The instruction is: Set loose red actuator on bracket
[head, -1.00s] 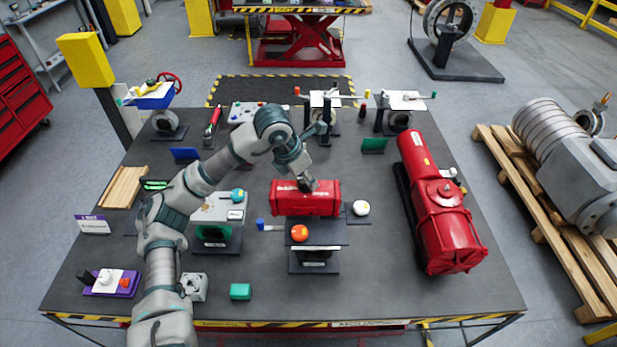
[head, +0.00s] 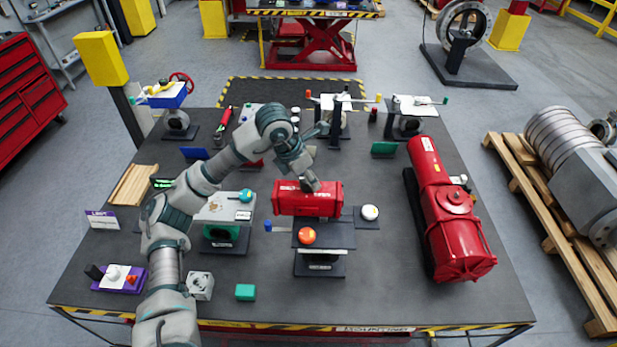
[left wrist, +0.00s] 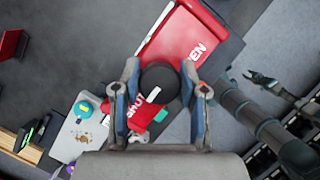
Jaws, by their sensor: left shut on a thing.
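The loose red actuator (head: 300,200), a box-shaped red body with white lettering, is at the middle of the table in the head view. In the left wrist view its red body (left wrist: 185,38) shows on both sides of a round black top part (left wrist: 159,80). My left gripper (head: 311,184) is shut on that part from above; its fingers show on either side of it (left wrist: 160,98). The dark bracket (head: 339,238) stands just in front of and below the actuator. I cannot tell whether they touch. A dark claw-like end (left wrist: 262,80) at right may be my right gripper.
An orange knob (head: 306,235) is at the bracket's left part and a white knob (head: 370,212) is to its right. A large red actuator (head: 452,205) lies at the right. A valve with a teal handle (head: 245,195) stands left. The front right table is clear.

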